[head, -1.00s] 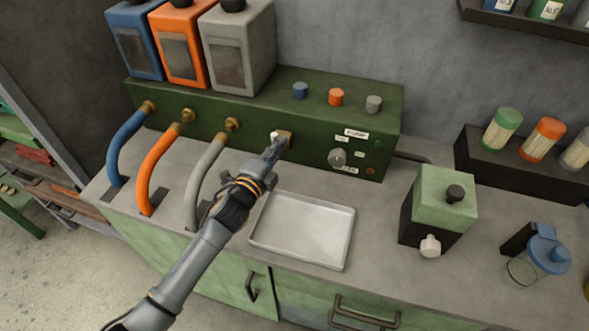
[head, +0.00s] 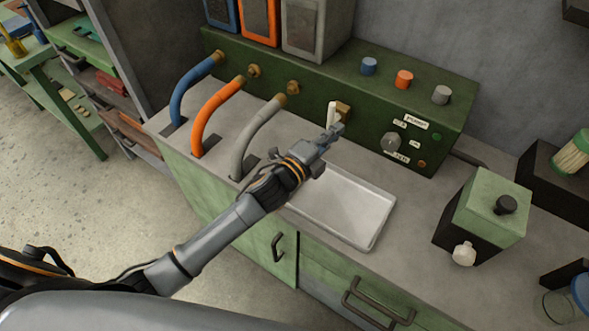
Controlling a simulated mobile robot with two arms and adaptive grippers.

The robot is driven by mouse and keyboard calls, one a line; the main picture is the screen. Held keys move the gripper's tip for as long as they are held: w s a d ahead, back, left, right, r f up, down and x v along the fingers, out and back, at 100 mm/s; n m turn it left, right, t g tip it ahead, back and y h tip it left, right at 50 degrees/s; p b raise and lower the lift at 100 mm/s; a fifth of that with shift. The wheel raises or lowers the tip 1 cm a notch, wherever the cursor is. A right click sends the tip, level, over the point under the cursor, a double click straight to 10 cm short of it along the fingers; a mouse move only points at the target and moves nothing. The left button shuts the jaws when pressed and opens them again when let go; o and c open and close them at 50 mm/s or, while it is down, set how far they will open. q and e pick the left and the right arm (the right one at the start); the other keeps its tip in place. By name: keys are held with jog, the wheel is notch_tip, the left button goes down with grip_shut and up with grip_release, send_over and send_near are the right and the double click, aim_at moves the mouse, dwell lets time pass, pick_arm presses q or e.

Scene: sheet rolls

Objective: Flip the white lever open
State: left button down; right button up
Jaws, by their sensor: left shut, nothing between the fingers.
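The white lever (head: 332,112) stands roughly upright in front of a brass fitting (head: 344,111) on the front face of the green machine (head: 300,68). My left gripper (head: 337,131) is shut and empty. Its fingertips are right at the lower end of the lever, in front of the fitting. I cannot tell whether they touch the lever. The gripper hides the area just below the lever. My right gripper is not in view.
A shallow metal tray (head: 345,208) lies on the counter below the fitting. Blue, orange and grey hoses (head: 256,137) run down at the left. A green and black box (head: 484,215) with a white knob stands at the right. Counter between tray and box is clear.

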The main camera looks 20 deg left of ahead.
pick_arm(q)
jog(key=b+v, duration=0.2)
jog(key=v, duration=1.2)
jog(key=shift+s+b, duration=0.3)
jog(key=shift+d, duration=0.1)
